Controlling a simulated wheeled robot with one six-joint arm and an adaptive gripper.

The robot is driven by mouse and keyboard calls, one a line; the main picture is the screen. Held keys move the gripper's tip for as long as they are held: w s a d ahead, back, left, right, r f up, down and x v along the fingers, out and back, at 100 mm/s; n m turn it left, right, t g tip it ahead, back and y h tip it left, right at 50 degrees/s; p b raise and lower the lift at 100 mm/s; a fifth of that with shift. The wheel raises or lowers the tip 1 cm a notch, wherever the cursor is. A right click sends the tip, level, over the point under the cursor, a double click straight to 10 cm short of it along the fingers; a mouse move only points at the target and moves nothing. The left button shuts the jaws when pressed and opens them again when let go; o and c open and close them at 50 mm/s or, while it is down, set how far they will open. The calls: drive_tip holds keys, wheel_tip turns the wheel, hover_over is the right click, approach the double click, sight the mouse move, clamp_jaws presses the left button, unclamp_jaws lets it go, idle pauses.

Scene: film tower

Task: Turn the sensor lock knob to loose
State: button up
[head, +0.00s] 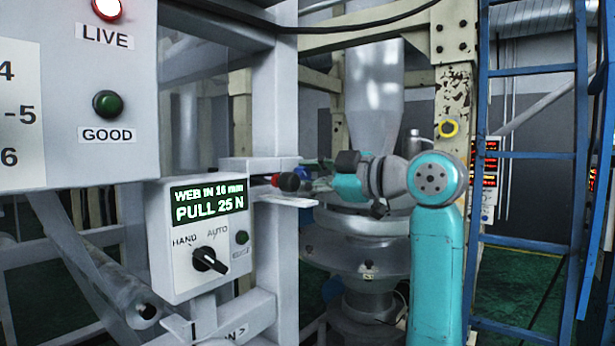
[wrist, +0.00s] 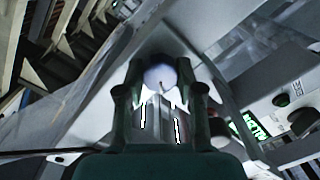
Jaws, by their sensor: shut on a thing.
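My gripper (wrist: 160,98) is shut on a rounded grey knob (wrist: 160,76), which sits between its two dark fingers in the wrist view. I take this to be the sensor lock knob; no label or pointer on it can be read. In the head view my arm reaches in from the right, and its gripper (head: 309,178) is small at the end of a pale bracket (head: 285,198). A dark round end and a red piece (head: 275,180) show there, beside the grey frame. The fingers and the knob's setting are too small to make out in that view.
A control box (head: 198,240) left of the gripper reads "WEB IN 16 mm, PULL 25 N" and has a HAND/AUTO switch (head: 209,261). Grey frame posts (head: 273,100) stand close by. A larger panel (head: 80,95) is at upper left. A blue ladder (head: 530,155) stands at right.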

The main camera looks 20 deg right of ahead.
idle(0.4)
drive_tip(key=o, duration=1.2)
drive_tip(key=shift+c, duration=0.2)
drive_tip(key=v, duration=1.2)
drive_tip(key=shift+f, duration=0.1)
